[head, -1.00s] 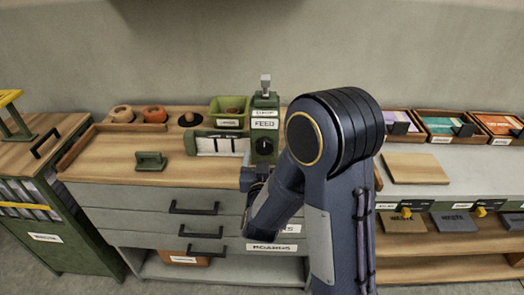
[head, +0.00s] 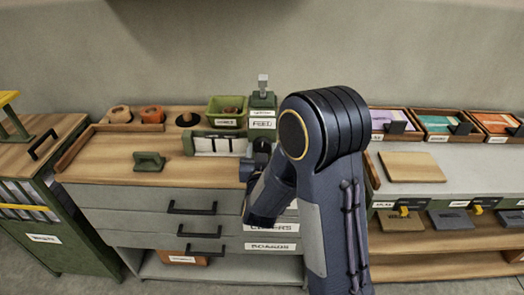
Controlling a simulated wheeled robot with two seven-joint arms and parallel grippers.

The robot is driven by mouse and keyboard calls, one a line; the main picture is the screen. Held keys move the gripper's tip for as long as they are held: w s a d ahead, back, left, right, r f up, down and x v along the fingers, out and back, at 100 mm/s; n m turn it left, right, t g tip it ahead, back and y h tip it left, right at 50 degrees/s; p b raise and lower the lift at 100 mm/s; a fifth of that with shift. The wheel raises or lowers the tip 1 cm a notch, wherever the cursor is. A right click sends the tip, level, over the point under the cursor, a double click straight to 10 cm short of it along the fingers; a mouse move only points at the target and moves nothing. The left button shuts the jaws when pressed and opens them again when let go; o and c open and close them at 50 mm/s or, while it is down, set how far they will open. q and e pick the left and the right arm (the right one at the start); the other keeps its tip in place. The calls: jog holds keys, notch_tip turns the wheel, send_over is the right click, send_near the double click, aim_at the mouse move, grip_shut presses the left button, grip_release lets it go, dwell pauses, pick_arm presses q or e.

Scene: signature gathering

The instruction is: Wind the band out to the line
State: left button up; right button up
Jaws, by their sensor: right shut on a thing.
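The green feed unit (head: 263,103), with a white FEED label and a grey post on top, stands near the back of the wooden counter. My right gripper (head: 261,155) is at its front, below the label. It is shut on the unit's dark knob, which is mostly hidden behind the gripper. Left of the unit is a low green frame (head: 187,145) with white panels (head: 217,146) split by dark upright lines. I cannot tell which part is the band or the line. My left gripper is not in view.
A green stamp-like block (head: 149,161) lies on the counter's left part. A green bin (head: 224,110) and orange round pieces (head: 153,113) stand along the back. Trays of coloured sheets (head: 438,125) and a wooden board (head: 411,167) are at right. My right arm hides the counter's middle.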

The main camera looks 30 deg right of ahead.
jog(key=shift+f+m+b, duration=0.2)
jog(key=shift+m+b, duration=0.5)
jog(key=shift+b, duration=0.25)
jog(key=m+b, duration=0.3)
jog(key=b, duration=0.1)
jog(key=m+b, duration=0.4)
jog(key=b, duration=0.1)
jog(key=m+b, duration=0.4)
jog(key=shift+s+d+f+b, duration=0.15)
jog(key=shift+d+f+b, duration=0.15)
jog(key=shift+b, duration=0.1)
jog(key=m+b, duration=1.2)
jog(key=m, duration=0.1)
jog(key=shift+a+f+b, duration=0.1)
jog(key=shift+f+b, duration=0.15)
jog(key=shift+b, duration=0.15)
jog(key=m+b, duration=0.3)
jog(key=m, duration=0.1)
jog(key=shift+a+r+m+b, duration=0.1)
jog(key=shift+r+m+b, duration=0.05)
jog(key=shift+m+b, duration=0.75)
jog(key=o, duration=1)
jog(key=shift+c, duration=0.2)
